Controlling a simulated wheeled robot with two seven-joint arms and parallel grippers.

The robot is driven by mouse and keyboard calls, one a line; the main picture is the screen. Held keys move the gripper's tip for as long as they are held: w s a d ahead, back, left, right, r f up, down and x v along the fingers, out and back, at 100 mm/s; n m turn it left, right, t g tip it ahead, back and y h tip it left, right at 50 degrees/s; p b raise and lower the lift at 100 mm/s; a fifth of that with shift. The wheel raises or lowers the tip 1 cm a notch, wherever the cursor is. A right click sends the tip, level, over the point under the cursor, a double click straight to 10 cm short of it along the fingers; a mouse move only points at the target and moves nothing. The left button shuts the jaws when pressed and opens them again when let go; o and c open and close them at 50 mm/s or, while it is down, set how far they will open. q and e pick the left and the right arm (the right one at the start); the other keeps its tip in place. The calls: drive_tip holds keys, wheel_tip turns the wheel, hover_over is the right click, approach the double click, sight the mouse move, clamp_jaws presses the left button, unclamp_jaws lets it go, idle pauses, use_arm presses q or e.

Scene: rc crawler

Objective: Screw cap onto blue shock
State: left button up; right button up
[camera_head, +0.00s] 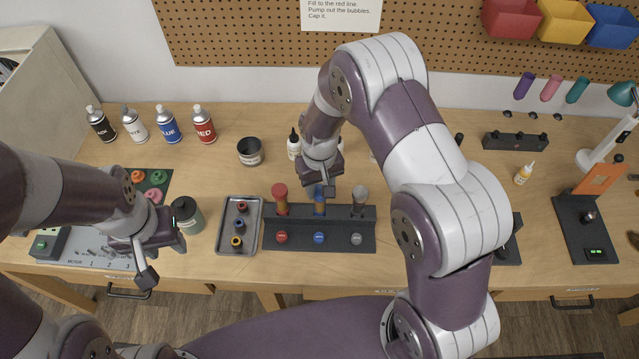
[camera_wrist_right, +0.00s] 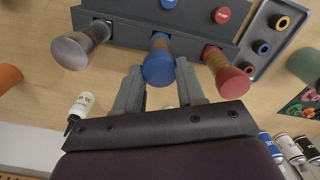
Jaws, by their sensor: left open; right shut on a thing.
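The blue shock (camera_head: 320,208) stands in the middle of a black rack, between a red-topped and a grey-topped one. Its amber body shows below a round blue cap (camera_wrist_right: 158,68) in the right wrist view. The cap sits at the shock's upper end; whether its thread is tight cannot be told. My right gripper (camera_head: 322,188) is over this shock from behind. Its fingers (camera_wrist_right: 160,92) are on both sides of the blue cap and shut on it. My left gripper (camera_head: 163,258) is open and empty at the left, near a dark green jar (camera_head: 187,215).
The rack (camera_head: 270,241) has red, blue and grey buttons in front. The red shock (camera_head: 281,199) and grey shock (camera_head: 359,201) stand close on either side. A grey tray (camera_head: 224,243) with several coloured rings lies left. Bottles (camera_head: 294,146) stand behind the rack.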

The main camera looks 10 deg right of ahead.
drive_tip(key=m, duration=0.3)
drive_tip(key=shift+m, duration=0.6)
drive_tip(key=m+p, duration=0.1)
drive_tip(key=m, duration=0.2)
drive_tip(key=shift+m, duration=0.6)
drive_tip(key=m, duration=0.4)
drive_tip(key=shift+d, duration=0.1)
